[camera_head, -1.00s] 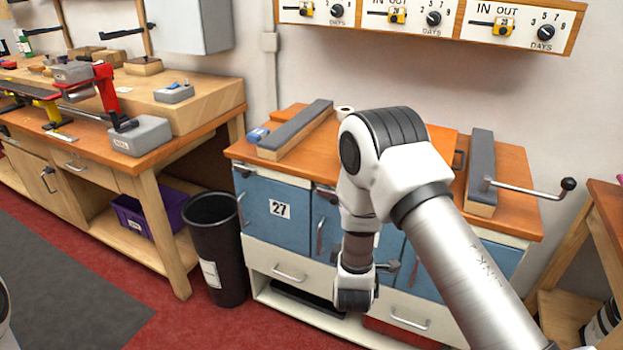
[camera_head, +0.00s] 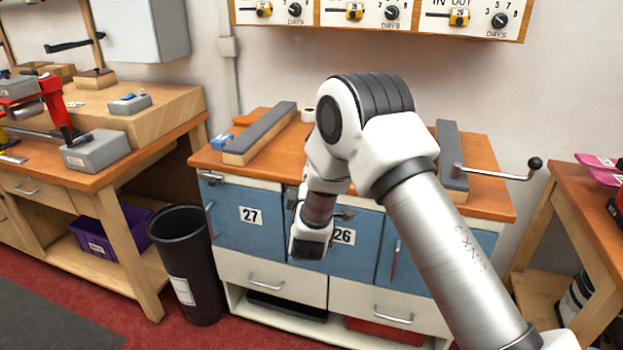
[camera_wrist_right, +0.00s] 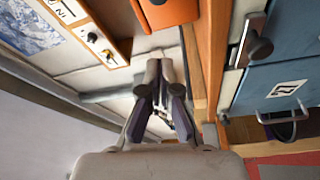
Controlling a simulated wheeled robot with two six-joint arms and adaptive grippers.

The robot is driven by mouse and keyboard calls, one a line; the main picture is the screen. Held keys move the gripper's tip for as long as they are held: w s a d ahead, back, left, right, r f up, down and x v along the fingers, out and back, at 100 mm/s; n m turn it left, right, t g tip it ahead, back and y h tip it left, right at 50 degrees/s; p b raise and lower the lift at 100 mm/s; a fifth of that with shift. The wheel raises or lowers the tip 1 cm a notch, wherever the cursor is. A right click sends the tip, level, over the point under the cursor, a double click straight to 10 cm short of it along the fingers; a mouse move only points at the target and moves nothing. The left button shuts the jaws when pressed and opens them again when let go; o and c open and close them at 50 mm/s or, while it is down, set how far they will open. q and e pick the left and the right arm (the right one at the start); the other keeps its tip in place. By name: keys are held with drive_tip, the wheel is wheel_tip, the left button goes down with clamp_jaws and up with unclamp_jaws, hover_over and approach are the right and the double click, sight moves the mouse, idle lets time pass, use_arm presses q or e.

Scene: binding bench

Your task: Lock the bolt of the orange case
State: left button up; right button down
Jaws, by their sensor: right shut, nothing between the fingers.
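An orange object (camera_wrist_right: 165,12), likely the orange case, is cut off by the top edge of the right wrist view, with a grey handle-like part on it. In the head view my right arm hides that part of the bench, and no bolt on the case can be made out. My right gripper (camera_wrist_right: 160,68) is shut and empty, its fingers apart from the orange object. In the head view its fingers are largely hidden behind my wrist, in front of the blue doors. My left gripper is not in view.
The cabinet bench (camera_head: 275,162) has blue doors with latches, and grey-topped bars (camera_head: 262,135) (camera_head: 450,160). A crank with a black knob (camera_head: 535,163) sticks out at right. A black bin (camera_head: 185,265) stands at left. A dial panel (camera_head: 375,22) hangs above.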

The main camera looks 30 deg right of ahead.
drive_tip(key=x, duration=0.6)
drive_tip(key=shift+s+d+f+p, duration=0.15)
drive_tip(key=shift+s+d+f, duration=0.1)
drive_tip(key=shift+s+d, duration=0.3)
drive_tip(key=shift+s+d+f+p, duration=0.2)
drive_tip(key=shift+s+d, duration=0.2)
drive_tip(key=shift+d, duration=0.3)
drive_tip(key=shift+s+d+f, duration=0.1)
drive_tip(key=shift+s+d, duration=0.05)
drive_tip(key=shift+s, duration=0.1)
